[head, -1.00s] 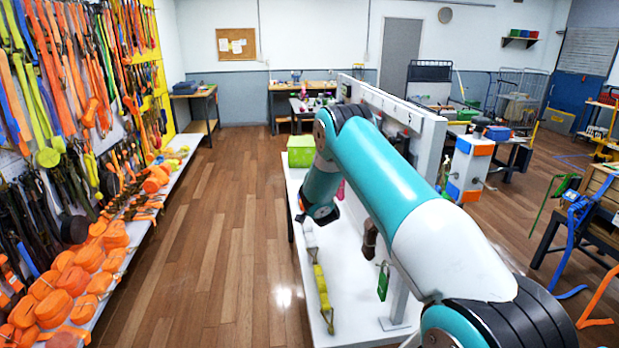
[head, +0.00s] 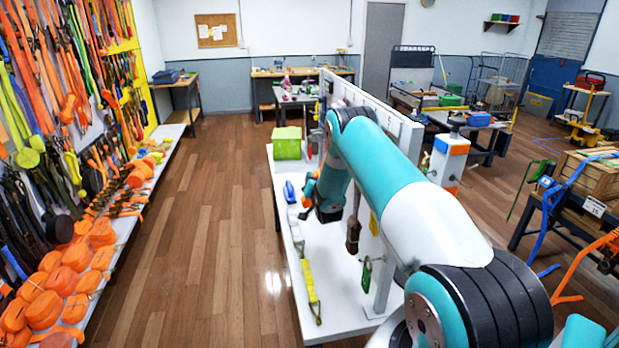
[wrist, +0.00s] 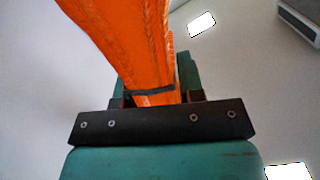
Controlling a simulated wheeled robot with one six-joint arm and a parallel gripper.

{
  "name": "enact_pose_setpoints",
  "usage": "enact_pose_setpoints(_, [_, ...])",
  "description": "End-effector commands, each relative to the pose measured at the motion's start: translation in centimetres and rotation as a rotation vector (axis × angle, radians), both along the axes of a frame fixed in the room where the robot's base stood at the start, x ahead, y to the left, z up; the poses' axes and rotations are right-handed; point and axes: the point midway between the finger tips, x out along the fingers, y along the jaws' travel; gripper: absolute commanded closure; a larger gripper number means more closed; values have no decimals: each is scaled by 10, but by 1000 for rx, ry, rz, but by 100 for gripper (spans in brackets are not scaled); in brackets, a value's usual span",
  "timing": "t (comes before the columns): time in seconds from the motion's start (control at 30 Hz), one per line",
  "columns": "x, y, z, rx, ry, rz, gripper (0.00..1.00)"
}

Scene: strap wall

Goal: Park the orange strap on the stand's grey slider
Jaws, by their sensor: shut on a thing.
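The orange strap (wrist: 125,40) fills the upper middle of the wrist view. My gripper (wrist: 155,97) is shut on it, with a dark band across the strap at the jaws. The strap runs up and out of that frame, so its far end is hidden. In the head view a small bit of orange (head: 310,187) shows at my arm's end, over the white bench. The jaws themselves are mostly hidden there by my arm. I cannot make out the stand's grey slider in either view.
A strap-covered wall stands left; the wooden floor (head: 210,250) between is clear.

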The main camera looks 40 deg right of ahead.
Motion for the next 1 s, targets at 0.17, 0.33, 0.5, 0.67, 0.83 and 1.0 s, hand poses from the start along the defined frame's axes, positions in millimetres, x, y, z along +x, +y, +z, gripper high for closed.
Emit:
enact_pose_setpoints(0.17, [-5, -9, -7, -1, -2, -3, 93])
enact_pose_setpoints(0.33, [-8, -13, -12, -2, -2, -1, 93])
enact_pose_setpoints(0.5, [-8, -14, -13, -1, -2, -1, 93])
enact_pose_setpoints(0.67, [-8, -14, -13, -1, -2, -1, 93])
enact_pose_setpoints(0.83, [-9, -14, -12, -1, -2, -1, 93])
enact_pose_setpoints(1.0, [-8, -14, -12, -1, -2, -1, 93])
